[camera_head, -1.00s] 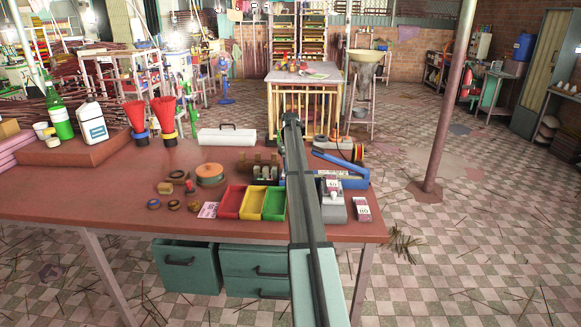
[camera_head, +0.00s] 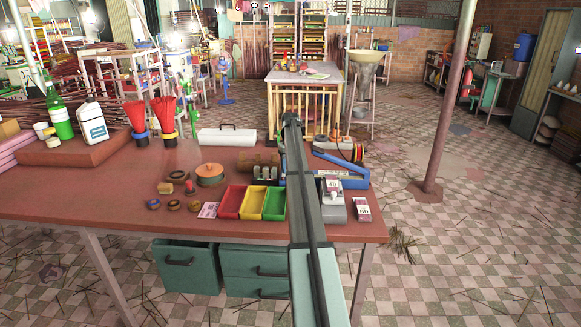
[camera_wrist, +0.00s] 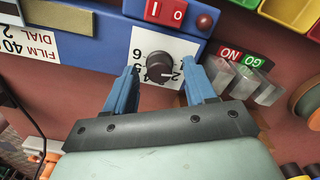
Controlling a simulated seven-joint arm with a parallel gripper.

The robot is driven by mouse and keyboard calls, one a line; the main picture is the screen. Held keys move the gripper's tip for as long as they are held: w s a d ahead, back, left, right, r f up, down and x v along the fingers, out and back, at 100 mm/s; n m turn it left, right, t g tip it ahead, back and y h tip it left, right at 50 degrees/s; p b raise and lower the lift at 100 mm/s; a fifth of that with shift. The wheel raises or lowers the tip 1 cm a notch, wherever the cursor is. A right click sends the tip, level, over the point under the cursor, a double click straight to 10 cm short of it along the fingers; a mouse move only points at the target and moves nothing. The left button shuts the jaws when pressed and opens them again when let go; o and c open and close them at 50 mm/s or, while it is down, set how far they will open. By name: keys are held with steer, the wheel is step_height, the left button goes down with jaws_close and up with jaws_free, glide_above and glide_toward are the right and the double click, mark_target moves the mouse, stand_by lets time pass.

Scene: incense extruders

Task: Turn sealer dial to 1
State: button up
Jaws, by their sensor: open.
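The sealer is a blue device; its long arm (camera_head: 340,163) and part of its body show at the right of the table in the head view, partly hidden by my arm. In the wrist view, its black round dial (camera_wrist: 157,62) sits on a white number plate (camera_wrist: 145,39) on the blue body (camera_wrist: 103,55). A white pointer mark on the dial points to the lower right in the picture. My gripper (camera_wrist: 160,69) is open, with one blue finger on each side of the dial. I cannot tell whether the fingers touch it. The fingers hide part of the plate.
A red I/O switch (camera_wrist: 166,12) and a red lamp (camera_wrist: 205,21) are on the sealer beside the dial. Clear blocks with NO and GO labels (camera_wrist: 230,53) stand close to the right finger. Red, yellow and green trays (camera_head: 252,217) lie left of my arm.

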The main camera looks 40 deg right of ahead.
steer(key=shift+r, duration=0.1)
step_height(320, 180, up, 14)
steer(key=shift+f, duration=0.2)
stand_by(0.4)
stand_by(0.4)
